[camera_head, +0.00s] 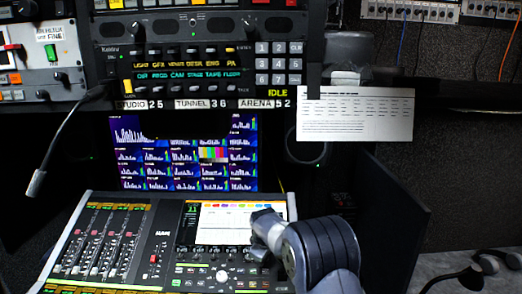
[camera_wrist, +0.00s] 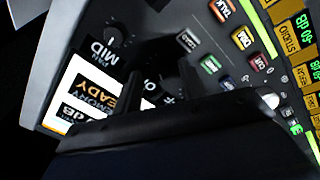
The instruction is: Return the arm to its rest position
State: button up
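My gripper (camera_head: 264,222) is over the mixing console (camera_head: 283,206), in front of the lower right part of its lit screen (camera_head: 222,222) in the head view. My dark grey arm comes in from the lower right. In the wrist view, the gripper (camera_wrist: 160,85) shows as a dark body along the bottom. Two dark fingers seem to stand apart, with console surface and lettering between them. I see nothing held. The fingertips are hard to make out against the dark panel, and I cannot tell whether they touch it.
A gooseneck microphone (camera_head: 36,183) hangs at the left. A white printed card (camera_head: 355,114) hangs right of the keypad panel (camera_head: 277,64). A monitor (camera_head: 185,155) stands behind the console. A dark upright panel (camera_head: 398,220) stands right of my arm. Another gooseneck (camera_head: 470,278) is at lower right.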

jog(key=shift+r, duration=0.1)
jog(key=b+v, duration=0.2)
jog(key=v, duration=0.9)
jog(key=p+x, duration=0.2)
jog(key=x, duration=0.9)
jog(key=m+p, duration=0.1)
jog(key=m, duration=0.4)
jog(key=shift+m+p, duration=0.4)
jog(key=m+p, duration=0.3)
jog(key=m, duration=0.3)
jog(key=shift+d+r+p, duration=0.1)
jog(key=shift+r+p, duration=0.05)
jog(key=shift+p, duration=0.15)
jog(key=b+v, duration=0.2)
jog(key=v, duration=0.7)
jog(key=shift+r+b, duration=0.25)
jog(key=shift+b, duration=0.1)
jog(key=shift+s, duration=0.1)
